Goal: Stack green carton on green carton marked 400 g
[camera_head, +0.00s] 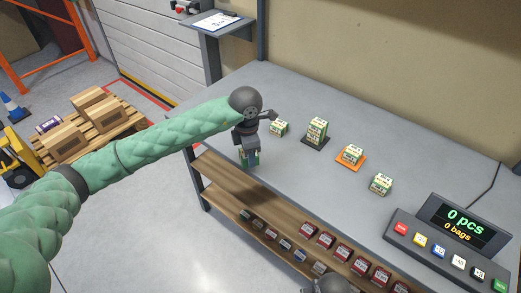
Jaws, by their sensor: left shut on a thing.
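My left gripper (250,160) points down at the table's left front edge, shut on a small green carton (257,158) that is mostly hidden by the fingers. Several green-and-cream cartons stand on the grey table: one at the back left (278,128), a taller one or stack (317,128) on a dark mat, one (351,153) on an orange mat, and one (381,184) on the bare top to the right. Their printed weights are too small to read, so I cannot tell which is marked 400 g. My right gripper's fingers are not visible.
A counter display with coloured buttons (440,247) stands at the table's right. A wooden shelf (225,180) below holds several small packs. A pallet with cardboard boxes (90,105) is on the floor at left. The table top (400,135) behind the cartons is clear.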

